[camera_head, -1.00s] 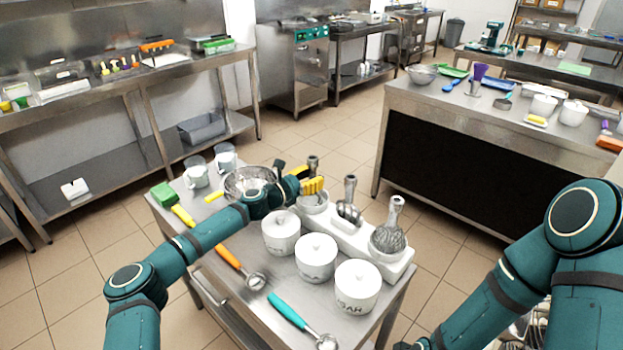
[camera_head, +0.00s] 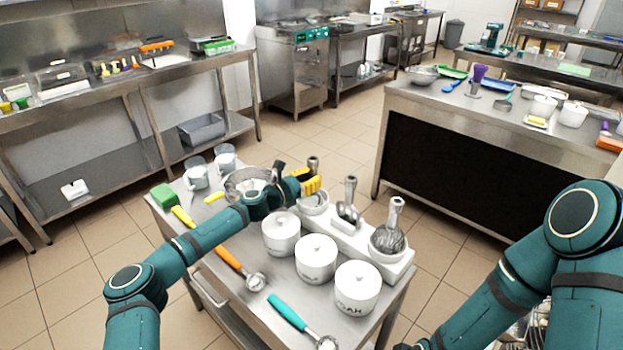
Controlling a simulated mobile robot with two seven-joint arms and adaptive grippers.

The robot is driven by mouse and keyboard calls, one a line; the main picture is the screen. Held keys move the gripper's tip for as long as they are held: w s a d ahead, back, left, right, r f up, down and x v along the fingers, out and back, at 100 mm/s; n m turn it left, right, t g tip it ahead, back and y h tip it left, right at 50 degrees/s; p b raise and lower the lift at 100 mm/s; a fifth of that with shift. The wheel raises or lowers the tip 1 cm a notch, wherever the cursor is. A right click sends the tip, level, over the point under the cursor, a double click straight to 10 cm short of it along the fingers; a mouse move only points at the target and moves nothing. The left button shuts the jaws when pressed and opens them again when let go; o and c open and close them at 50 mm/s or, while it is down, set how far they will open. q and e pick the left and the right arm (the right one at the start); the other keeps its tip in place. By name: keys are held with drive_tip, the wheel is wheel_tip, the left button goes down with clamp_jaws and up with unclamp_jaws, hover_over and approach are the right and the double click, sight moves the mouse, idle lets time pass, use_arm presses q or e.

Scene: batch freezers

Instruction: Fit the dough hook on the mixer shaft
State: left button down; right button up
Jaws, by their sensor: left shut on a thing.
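My left gripper (camera_head: 304,180) is at the left end of a white rack (camera_head: 333,232) on the steel cart. It is shut around what looks like the dough hook (camera_head: 313,164), whose metal top shows just above the fingers. The hook's lower part is hidden by the gripper and rack, so I cannot tell if it is clear of its slot. A flat metal beater (camera_head: 348,210) and a wire whisk (camera_head: 388,240) stand upright in the rack. A teal machine, likely the mixer (camera_head: 491,38), is on the far table. My right gripper is almost wholly cut off at the bottom edge.
Three white lidded jars (camera_head: 316,258) stand close in front of the rack. A metal bowl (camera_head: 240,182) and two cups are behind my left wrist. Orange and teal handled scoops (camera_head: 288,312) lie at the cart's front. Open floor separates the cart from the dark-fronted counter (camera_head: 470,172).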

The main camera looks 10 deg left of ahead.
sight(312, 168)
use_arm(q)
drive_tip(key=shift+r, duration=0.1)
drive_tip(key=shift+r+p, duration=1.6)
drive_tip(key=shift+r, duration=0.85)
drive_tip(key=s+a+r+p, duration=0.2)
drive_tip(key=s+r+p, duration=0.1)
drive_tip(key=s+r, duration=0.1)
drive_tip(key=shift+a, duration=0.4)
drive_tip(key=shift+s, duration=0.15)
